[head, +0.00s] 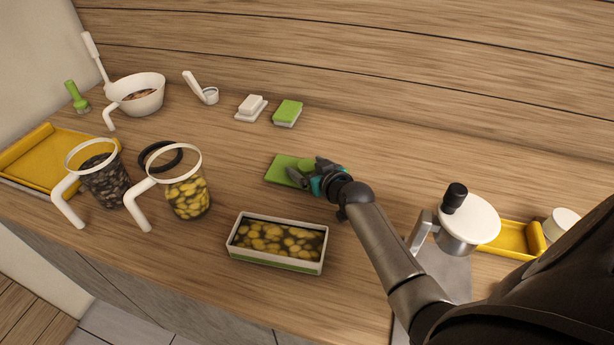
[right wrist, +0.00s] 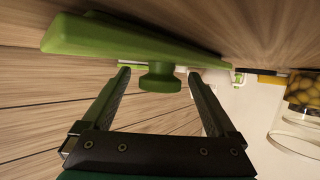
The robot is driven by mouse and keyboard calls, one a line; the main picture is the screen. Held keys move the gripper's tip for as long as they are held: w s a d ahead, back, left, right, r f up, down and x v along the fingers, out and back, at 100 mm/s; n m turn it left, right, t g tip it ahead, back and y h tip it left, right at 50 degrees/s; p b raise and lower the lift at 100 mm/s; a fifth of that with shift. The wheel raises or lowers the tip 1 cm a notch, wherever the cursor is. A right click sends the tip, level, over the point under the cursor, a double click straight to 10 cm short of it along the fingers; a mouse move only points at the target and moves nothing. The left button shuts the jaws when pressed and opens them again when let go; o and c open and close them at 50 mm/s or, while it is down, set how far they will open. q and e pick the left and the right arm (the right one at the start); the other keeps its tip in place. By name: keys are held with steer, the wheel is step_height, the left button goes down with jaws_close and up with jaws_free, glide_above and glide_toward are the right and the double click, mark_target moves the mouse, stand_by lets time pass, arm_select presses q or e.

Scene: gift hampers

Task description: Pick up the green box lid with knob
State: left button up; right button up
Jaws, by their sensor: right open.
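The green box lid (head: 282,170) lies flat on the wooden counter, behind the filled box. In the right wrist view the lid (right wrist: 130,42) shows close up with its round green knob (right wrist: 160,78). My right gripper (head: 306,176) is over the right part of the lid in the head view and hides part of it. In the right wrist view the open fingers of my right gripper (right wrist: 158,80) stand on either side of the knob, with gaps to it. My left gripper is not in view.
A white and green box (head: 275,262) with yellow pieces stands in front of the lid. Two handled jugs (head: 187,195) (head: 103,180) stand to the left. A sponge (head: 287,113) and a white dish (head: 251,108) are behind. A lidded metal pot (head: 468,225) stands at right.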

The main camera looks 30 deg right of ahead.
steer(key=shift+w, duration=0.15)
steer(key=c, duration=1.4)
